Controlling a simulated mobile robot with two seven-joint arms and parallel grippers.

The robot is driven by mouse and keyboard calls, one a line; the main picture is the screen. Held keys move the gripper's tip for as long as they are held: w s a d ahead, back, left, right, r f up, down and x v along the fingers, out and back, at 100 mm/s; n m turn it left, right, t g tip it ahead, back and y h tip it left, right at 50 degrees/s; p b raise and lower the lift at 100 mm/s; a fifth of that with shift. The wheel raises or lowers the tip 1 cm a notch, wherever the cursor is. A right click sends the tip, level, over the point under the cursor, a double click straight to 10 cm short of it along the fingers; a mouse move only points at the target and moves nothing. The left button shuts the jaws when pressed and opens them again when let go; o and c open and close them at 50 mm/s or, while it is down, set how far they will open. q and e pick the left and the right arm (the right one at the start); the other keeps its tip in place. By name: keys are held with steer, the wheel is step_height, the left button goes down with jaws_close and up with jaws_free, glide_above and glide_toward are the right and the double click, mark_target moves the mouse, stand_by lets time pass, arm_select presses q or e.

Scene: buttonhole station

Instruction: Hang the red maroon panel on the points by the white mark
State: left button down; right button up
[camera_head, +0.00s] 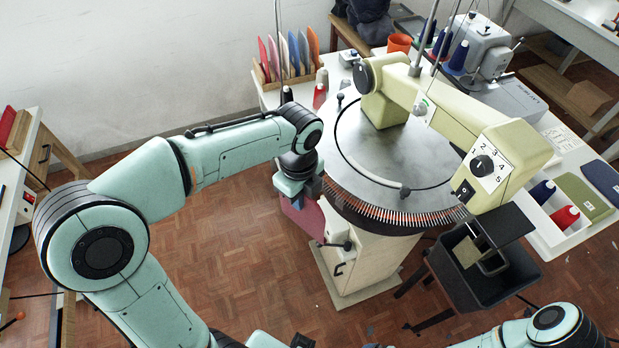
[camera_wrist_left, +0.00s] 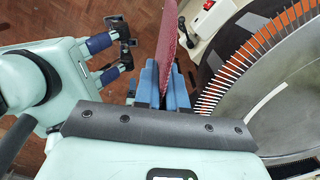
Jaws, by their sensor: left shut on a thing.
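My left gripper (camera_head: 297,192) is shut on the red maroon panel (camera_head: 303,217), which hangs below it beside the round machine's left rim. In the left wrist view the panel (camera_wrist_left: 181,35) stands edge-up between the blue fingers (camera_wrist_left: 164,88), apart from the ring of points (camera_wrist_left: 222,72). In the head view the points (camera_head: 385,213) run along the dial's front rim as a copper-coloured row. A pale strip (camera_wrist_left: 269,98) lies on the dial plate; I cannot tell if it is the white mark. My right gripper (camera_wrist_left: 117,58) shows empty with its fingers apart.
The round metal dial (camera_head: 390,165) stands on a cream pedestal (camera_head: 362,262). A pale green machine arm (camera_head: 440,115) reaches over it. A black bin (camera_head: 480,278) is at the right front. A rack of coloured panels (camera_head: 285,62) is behind. Floor is free at the left.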

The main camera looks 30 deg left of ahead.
arm_select(q)
steer(key=w+d+f+m, duration=0.1)
steer(key=w+d+f, duration=0.1)
steer(key=w+f, duration=0.2)
steer(key=shift+w+m+b, duration=0.3)
steer(key=shift+w+b, duration=0.05)
steer(key=shift+w, duration=0.3)
arm_select(e)
steer(key=shift+w+f, duration=0.1)
steer(key=shift+f, duration=0.35)
arm_select(q)
steer(key=shift+w+d+p, duration=0.3)
steer(key=shift+w+p, duration=0.1)
steer(key=shift+w, duration=0.2)
steer(key=shift+w+d+p, duration=0.25)
steer(key=shift+w+p, duration=0.1)
steer(key=shift+w, duration=0.25)
arm_select(e)
steer(key=shift+w+r, duration=0.75)
steer(key=shift+r, duration=0.25)
